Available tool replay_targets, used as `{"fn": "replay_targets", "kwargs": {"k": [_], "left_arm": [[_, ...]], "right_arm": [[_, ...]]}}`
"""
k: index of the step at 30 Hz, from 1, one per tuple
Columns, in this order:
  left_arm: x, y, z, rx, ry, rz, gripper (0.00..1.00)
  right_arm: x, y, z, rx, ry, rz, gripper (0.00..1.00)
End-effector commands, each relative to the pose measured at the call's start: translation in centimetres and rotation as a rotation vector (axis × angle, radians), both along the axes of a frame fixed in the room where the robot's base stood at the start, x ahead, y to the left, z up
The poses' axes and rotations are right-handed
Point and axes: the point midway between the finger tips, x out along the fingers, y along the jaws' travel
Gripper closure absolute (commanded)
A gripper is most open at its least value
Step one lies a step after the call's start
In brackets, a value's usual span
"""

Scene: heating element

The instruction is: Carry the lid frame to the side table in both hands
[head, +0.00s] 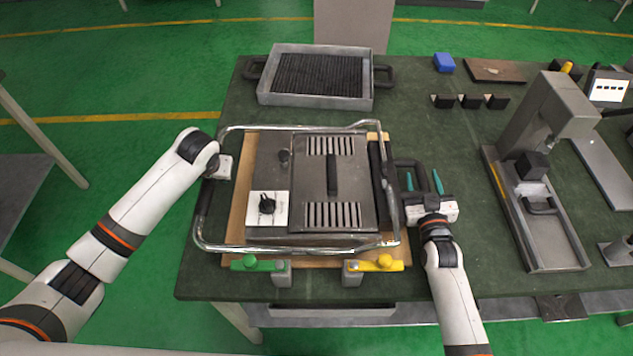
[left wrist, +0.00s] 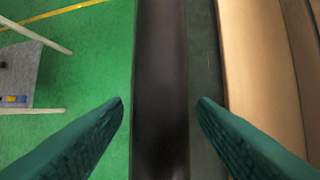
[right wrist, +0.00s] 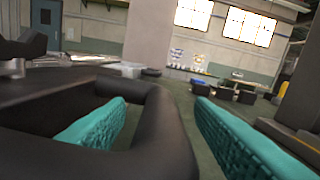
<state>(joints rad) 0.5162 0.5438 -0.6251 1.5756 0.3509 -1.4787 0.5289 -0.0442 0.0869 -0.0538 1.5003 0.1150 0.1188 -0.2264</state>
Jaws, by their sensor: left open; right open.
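The lid frame (head: 290,249), a chrome tube loop, lies around a grey heating unit (head: 270,160) on the workbench. My left gripper (head: 212,172) is at the frame's left side; its fingers are mostly hidden in the head view. In the left wrist view the open fingers (left wrist: 160,105) stand on either side of a dark grip bar (left wrist: 160,60), with gaps. My right gripper (head: 424,181) is open at a black D-shaped handle (head: 408,164) on the right side. In the right wrist view one teal finger is inside the handle loop (right wrist: 168,125), the other outside.
A grey table (head: 22,178) stands apart at the left edge, with green floor between. A tray with a dark grille (head: 315,101) sits behind the unit. Green (head: 258,263) and yellow (head: 377,264) clamps sit at the front. A grey press (head: 545,120) stands to the right.

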Motion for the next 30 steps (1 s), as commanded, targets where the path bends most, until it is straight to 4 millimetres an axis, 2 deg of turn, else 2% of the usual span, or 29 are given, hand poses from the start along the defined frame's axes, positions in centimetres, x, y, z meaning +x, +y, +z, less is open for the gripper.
{"fn": "replay_targets", "kwargs": {"k": [7, 15, 16, 30], "left_arm": [[0.03, -0.03, 0.01, -0.001, -0.001, -0.001, 0.49], [0.02, -0.04, 0.02, -0.001, -0.001, -0.001, 0.94], [0.02, -0.04, 0.02, -0.001, -0.001, -0.001, 0.99], [0.02, -0.05, 0.03, -0.001, -0.001, -0.001, 1.00]], "right_arm": [[0.02, 0.01, 0.00, 0.000, 0.000, 0.000, 0.53], [0.01, 0.00, 0.00, 0.000, 0.000, 0.000, 0.97], [0.00, 0.00, 0.00, 0.000, 0.000, 0.000, 1.00], [-0.01, 0.01, -0.01, 0.000, 0.000, 0.000, 1.00]]}}
